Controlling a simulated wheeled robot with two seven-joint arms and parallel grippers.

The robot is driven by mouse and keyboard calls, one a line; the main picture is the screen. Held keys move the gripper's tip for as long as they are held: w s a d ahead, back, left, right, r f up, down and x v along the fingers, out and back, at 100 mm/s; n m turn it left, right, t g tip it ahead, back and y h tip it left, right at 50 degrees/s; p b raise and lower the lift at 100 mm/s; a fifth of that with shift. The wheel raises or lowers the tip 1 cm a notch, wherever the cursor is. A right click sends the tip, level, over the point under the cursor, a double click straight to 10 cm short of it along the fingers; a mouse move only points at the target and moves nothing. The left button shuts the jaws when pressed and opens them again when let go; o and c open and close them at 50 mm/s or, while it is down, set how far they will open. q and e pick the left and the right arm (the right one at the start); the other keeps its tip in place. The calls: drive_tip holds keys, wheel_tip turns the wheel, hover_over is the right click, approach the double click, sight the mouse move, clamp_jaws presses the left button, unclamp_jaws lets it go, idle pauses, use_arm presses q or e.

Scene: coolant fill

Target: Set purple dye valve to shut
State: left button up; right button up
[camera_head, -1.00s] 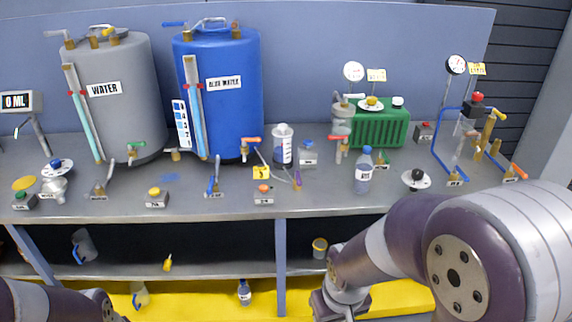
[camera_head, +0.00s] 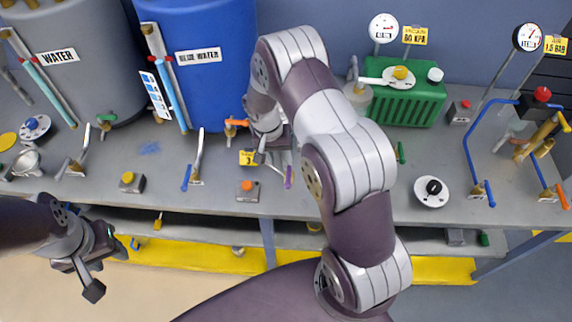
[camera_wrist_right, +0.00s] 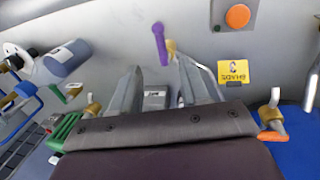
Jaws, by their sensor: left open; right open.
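In the head view my right wrist and arm partly hide the valve's surroundings. My left gripper (camera_head: 100,272) is open and empty in front of the bench.
A yellow label (camera_wrist_right: 233,72) and an orange button (camera_head: 248,185) are beside the valve. An orange-handled tap (camera_head: 236,124) is on the blue tank (camera_head: 222,85).

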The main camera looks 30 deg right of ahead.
sight(288, 178)
drive_tip(key=f, duration=0.3)
drive_tip(key=d+f+p, duration=0.1)
drive_tip(key=f, duration=0.2)
drive_tip(key=f+p, duration=0.1)
drive_tip(key=f, duration=0.2)
drive_tip(key=shift+s+d+f, duration=0.1)
drive_tip(key=shift+s+d, duration=0.15)
drive_tip(key=shift+d, duration=0.15)
drive_tip(key=shift+s+f+p, duration=0.1)
drive_tip(key=shift+f+p, duration=0.15)
drive_tip(key=shift+p, duration=0.05)
drive_tip(key=shift+s+a, duration=0.1)
drive_tip(key=shift+s, duration=0.05)
drive_tip(key=shift+f, duration=0.1)
clamp_jaws()
